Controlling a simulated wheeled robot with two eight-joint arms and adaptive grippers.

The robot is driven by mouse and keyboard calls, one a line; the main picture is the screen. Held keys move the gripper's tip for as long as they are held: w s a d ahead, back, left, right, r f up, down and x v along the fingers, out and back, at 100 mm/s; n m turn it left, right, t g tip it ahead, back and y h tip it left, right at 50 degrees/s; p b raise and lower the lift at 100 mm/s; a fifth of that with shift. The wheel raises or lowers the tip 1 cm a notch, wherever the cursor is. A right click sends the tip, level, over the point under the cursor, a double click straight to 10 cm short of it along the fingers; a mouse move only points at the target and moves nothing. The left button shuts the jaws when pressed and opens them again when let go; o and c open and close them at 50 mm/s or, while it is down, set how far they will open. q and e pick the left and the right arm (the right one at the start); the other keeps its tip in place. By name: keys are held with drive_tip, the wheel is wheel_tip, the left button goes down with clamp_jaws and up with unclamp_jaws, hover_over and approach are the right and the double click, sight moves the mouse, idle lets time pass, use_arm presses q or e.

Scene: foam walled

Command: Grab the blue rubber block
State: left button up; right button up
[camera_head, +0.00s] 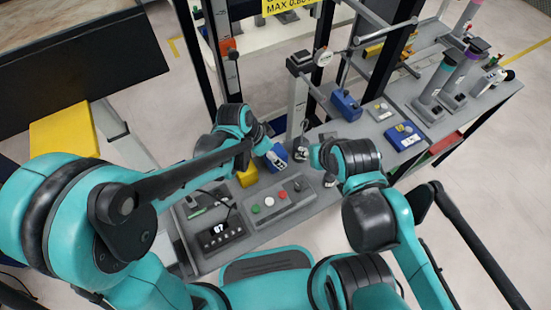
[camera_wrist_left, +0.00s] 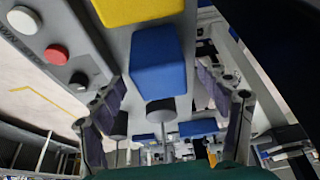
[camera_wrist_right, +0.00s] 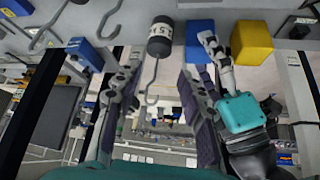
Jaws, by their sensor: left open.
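The blue block (camera_head: 277,158) sits on the grey bench top beside a yellow block (camera_head: 247,176). In the left wrist view the blue block (camera_wrist_left: 158,58) lies ahead of my left gripper (camera_wrist_left: 160,82), near the line between its spread fingers, which are open and empty. My right gripper (camera_wrist_right: 158,72) is also open and empty, to the right of the block in the head view. The right wrist view shows the blue block (camera_wrist_right: 200,36) partly hidden behind my left gripper. I cannot tell whether the left fingers touch the block.
A black weight with a hook (camera_wrist_right: 160,38) stands close to the blue block. A button box (camera_head: 275,202) and a display unit (camera_head: 214,233) lie nearer. A blue device (camera_head: 346,105) and a post (camera_head: 298,100) stand behind. More equipment fills the right side.

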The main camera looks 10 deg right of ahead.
use_arm(q)
drive_tip(key=x, duration=0.3)
drive_tip(key=shift+b, duration=0.4)
drive_tip(key=shift+r, duration=0.1)
drive_tip(key=c, duration=1.5)
drive_tip(key=shift+o, duration=0.2)
